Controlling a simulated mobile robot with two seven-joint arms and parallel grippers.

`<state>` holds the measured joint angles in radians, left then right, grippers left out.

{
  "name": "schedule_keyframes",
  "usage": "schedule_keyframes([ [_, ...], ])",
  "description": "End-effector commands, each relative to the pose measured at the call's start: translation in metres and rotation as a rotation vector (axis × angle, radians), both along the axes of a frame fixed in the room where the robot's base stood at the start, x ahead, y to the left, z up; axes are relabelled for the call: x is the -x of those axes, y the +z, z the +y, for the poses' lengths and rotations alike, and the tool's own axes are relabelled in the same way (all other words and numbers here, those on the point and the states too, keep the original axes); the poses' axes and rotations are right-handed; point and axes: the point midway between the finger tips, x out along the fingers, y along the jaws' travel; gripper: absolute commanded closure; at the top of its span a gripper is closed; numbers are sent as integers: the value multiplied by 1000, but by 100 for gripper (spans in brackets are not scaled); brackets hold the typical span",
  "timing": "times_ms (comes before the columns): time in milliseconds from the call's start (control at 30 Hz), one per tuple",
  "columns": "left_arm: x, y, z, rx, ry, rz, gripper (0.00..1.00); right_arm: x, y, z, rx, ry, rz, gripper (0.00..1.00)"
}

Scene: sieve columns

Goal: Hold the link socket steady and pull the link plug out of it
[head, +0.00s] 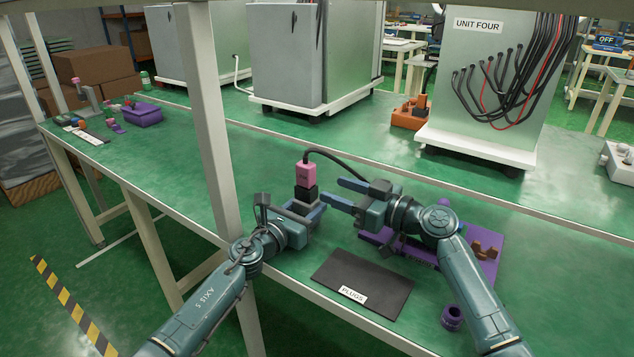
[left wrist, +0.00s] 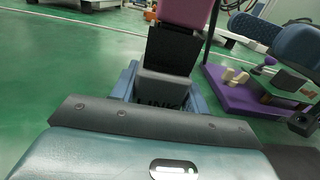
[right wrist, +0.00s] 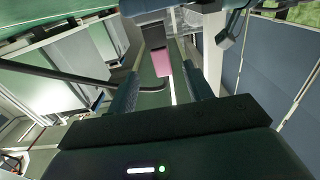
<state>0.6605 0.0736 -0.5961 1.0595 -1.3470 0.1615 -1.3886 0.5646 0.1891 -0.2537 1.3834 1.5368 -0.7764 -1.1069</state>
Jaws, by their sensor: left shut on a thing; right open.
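The link plug (head: 305,174) is a pink block with a black cable leaving its top. It stands upright in the black and grey link socket (head: 306,194). My left gripper (head: 304,209) is shut on the socket's grey lower part, which shows lettering in the left wrist view (left wrist: 165,87). The pink plug sits at the top of that view (left wrist: 187,12). My right gripper (head: 338,191) is open and empty, just right of the plug and socket, its fingers pointing at them. In the right wrist view the plug (right wrist: 161,62) shows between the fingers, apart from them.
A black mat labelled PLUGS (head: 352,278) lies in front of the grippers. A purple base (head: 485,262) with a brown part is partly behind my right arm. A purple ring (head: 452,317) stands near the front edge. The UNIT FOUR cabinet (head: 490,90) stands behind.

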Motion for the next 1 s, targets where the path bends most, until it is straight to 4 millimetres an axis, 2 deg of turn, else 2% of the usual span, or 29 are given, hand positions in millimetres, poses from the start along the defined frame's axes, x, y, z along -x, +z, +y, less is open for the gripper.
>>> schedule_keyframes([
  [200,0,0,0,0,0,0,79,-26,1,37,-4,2,2,49],
  [400,0,0,0,0,0,0,79,-44,1,60,-2,1,2,49],
  [600,0,0,0,0,0,0,79,-51,0,70,0,2,1,49],
  [900,0,0,0,0,0,0,79,-52,0,72,1,2,2,49],
  [1000,0,0,0,0,0,0,79,-52,0,71,1,2,2,57],
])
